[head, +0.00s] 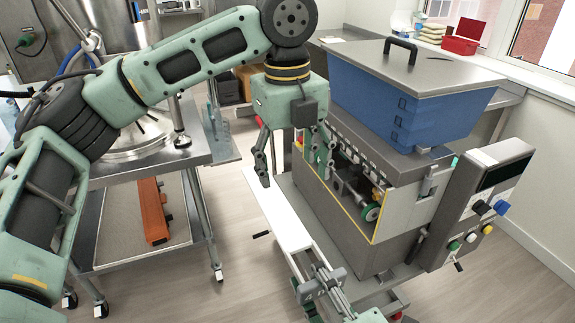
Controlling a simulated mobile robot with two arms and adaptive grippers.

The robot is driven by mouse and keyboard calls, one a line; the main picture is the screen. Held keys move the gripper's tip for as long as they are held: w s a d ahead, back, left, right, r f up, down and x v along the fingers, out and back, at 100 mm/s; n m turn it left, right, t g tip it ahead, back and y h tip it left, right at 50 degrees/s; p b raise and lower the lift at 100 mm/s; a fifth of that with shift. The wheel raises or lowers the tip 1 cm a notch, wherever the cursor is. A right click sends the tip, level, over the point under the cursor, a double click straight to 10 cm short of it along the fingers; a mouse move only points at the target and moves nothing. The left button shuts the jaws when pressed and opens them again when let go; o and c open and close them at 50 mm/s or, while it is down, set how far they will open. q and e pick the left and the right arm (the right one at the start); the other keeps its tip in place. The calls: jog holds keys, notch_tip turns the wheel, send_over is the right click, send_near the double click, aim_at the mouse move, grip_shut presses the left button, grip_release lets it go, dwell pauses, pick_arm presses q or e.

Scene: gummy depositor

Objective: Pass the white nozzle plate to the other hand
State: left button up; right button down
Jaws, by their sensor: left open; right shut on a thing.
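The white nozzle plate (279,216) is a long, flat white bar in the head view, running from below my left gripper down toward my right gripper. My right gripper (320,283) is shut on its near end, at the bottom middle. My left gripper (294,176) is open, with its fingers pointing down near the far end of the plate. I cannot tell whether its left finger touches the plate. The near end is partly hidden by my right gripper.
The depositor machine (362,240) with a blue hopper (400,105) and a control panel (478,205) stands close on the right. A steel cart (100,178) with an orange part (152,210) on its lower shelf stands left. Floor (235,220) shows between.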

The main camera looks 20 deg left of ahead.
aim_at(287, 219)
jog(key=shift+r, duration=0.1)
pick_arm(q)
jog(key=f, duration=1.1)
jog(key=shift+s+a+f, duration=0.2)
jog(key=shift+s+f, duration=0.2)
pick_arm(e)
jog(key=shift+w, duration=0.1)
pick_arm(q)
jog(key=shift+c, duration=0.3)
jog(key=shift+d, duration=0.1)
jog(key=c, duration=1.3)
pick_arm(e)
jog(key=shift+a, duration=0.1)
pick_arm(q)
jog(key=shift+r, duration=0.1)
jog(key=shift+c, duration=0.6)
pick_arm(e)
jog(key=c, duration=1.9)
grip_release()
jog(key=o, duration=0.8)
